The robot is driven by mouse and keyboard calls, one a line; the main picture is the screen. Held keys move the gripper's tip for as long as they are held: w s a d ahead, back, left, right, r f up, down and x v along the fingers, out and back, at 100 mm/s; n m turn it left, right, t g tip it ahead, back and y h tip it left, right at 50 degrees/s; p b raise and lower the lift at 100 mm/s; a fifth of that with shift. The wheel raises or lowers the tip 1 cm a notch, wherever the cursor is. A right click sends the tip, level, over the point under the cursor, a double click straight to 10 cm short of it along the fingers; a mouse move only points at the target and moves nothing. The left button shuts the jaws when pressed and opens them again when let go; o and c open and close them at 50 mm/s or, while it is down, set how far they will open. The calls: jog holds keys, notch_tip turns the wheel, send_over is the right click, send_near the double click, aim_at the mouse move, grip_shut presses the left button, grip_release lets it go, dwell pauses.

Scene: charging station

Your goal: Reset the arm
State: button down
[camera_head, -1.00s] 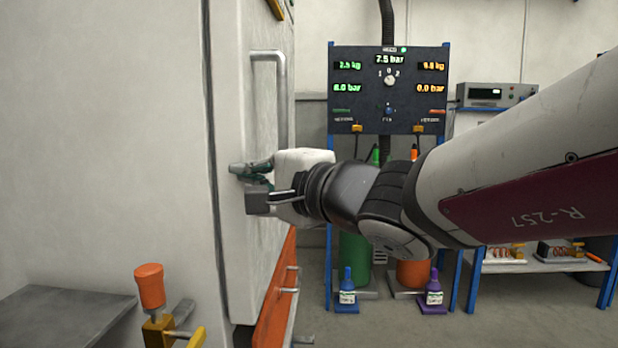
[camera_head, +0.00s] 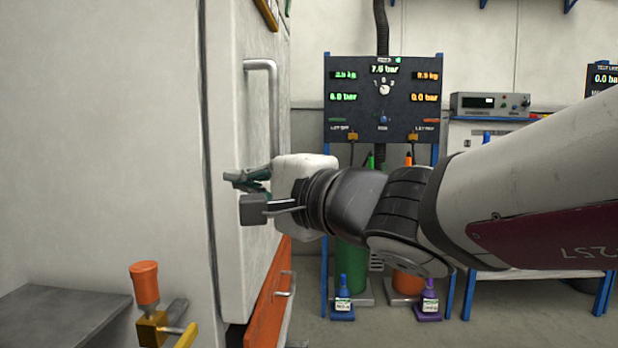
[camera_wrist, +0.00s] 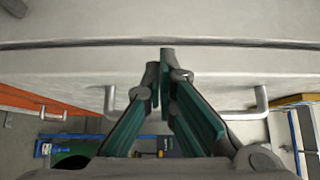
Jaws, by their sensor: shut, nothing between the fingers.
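My arm reaches in from the right in the head view, with its gripper (camera_head: 234,180) pointing left in front of the white cabinet door (camera_head: 236,285). The gripper is shut and empty. In the wrist view the green-sided fingers (camera_wrist: 166,70) come together at their tips, in front of the pale door face. The metal door handle (camera_head: 273,110) stands just behind and above the gripper in the head view. In the wrist view the handle (camera_wrist: 262,103) shows on both sides of the fingers, its middle hidden behind them. I cannot tell whether the fingers touch the door.
An orange-knobbed valve (camera_head: 146,285) and a grey shelf (camera_head: 60,318) are at lower left. A gauge panel (camera_head: 350,118) stands behind, with a green cylinder (camera_head: 352,265) and an orange one (camera_head: 407,283) below. Blue and purple bottles stand in front. An orange drawer (camera_head: 268,310) is below the door.

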jog(key=s+f+n+g, duration=0.5)
jog(key=s+f+n, duration=0.1)
jog(key=s, duration=0.6)
jog(key=s+d+f+n+g+h, duration=0.3)
jog(key=s+d+f, duration=0.2)
jog(key=s+f, duration=0.15)
jog(key=s+d+f+g+h, duration=0.1)
jog(key=s+d+f+h, duration=0.25)
jog(key=d, duration=0.45)
jog(key=s+d+f+g+h, duration=0.2)
jog(key=s+d+f+h, duration=0.15)
jog(key=d, duration=0.45)
jog(key=s+d+f+g+h, duration=0.1)
jog(key=s+d+f+h, duration=0.2)
jog(key=d+f, duration=0.35)
notch_tip(320, 180, up, 40)
jog(key=d+t+p, duration=0.2)
jog(key=t+p, duration=0.2)
jog(key=p, duration=3.2)
jog(key=shift+s, duration=0.3)
jog(key=shift+a+f, duration=0.15)
